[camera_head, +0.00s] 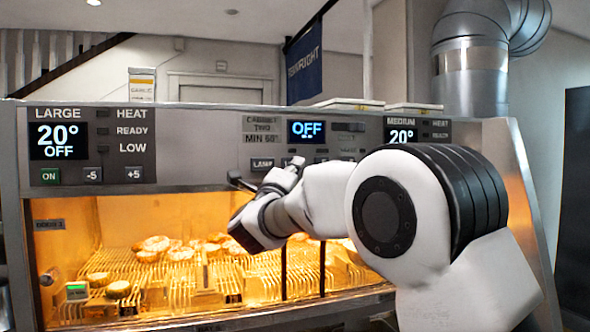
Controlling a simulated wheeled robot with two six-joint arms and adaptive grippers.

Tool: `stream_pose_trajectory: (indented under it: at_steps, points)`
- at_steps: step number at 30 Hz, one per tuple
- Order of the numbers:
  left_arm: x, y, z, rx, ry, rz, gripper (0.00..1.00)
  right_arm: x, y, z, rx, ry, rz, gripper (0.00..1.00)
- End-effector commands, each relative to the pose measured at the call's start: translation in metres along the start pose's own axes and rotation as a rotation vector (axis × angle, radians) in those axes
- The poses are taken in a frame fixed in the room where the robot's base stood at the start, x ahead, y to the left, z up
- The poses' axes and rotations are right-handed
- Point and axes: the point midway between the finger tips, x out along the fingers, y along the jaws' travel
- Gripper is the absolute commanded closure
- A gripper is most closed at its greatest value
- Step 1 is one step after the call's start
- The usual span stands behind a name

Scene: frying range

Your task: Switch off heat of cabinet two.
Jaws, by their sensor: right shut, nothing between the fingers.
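The cabinet two panel, marked by its label (262,124), is at the middle of the control strip in the head view. Its display (307,131) reads OFF, and "MIN 60°" stands under the label. A row of buttons runs below, with the lamp button (262,163) at its left end. My right gripper (262,184) is shut and empty, just in front of and below this button row. My arm and gripper hide part of the row's lower right side. Whether the gripper touches the panel cannot be told. My left gripper is not in view.
The large cabinet panel (88,165) at left shows 20° OFF. The medium panel's display (402,136) at right shows 20°, its lower part hidden by my arm. Below is a lit warming bay with food on wire racks (150,285). A metal duct (470,70) rises behind.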

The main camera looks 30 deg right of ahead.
Motion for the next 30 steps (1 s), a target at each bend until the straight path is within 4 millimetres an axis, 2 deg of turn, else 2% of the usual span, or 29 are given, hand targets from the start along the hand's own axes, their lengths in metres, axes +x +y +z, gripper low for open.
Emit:
stream_pose_trajectory:
  at_steps: [1,11,24,30]
  points:
    - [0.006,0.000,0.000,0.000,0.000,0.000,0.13,-0.003,0.001,-0.002,0.001,0.000,-0.001,1.00]
    - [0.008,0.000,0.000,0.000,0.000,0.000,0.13,-0.004,-0.002,-0.003,0.001,-0.001,-0.001,1.00]
    - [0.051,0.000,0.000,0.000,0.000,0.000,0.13,-0.041,-0.025,-0.029,0.002,0.000,-0.002,1.00]
    - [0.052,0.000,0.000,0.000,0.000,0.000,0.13,-0.044,-0.032,-0.032,0.000,0.000,0.000,1.00]
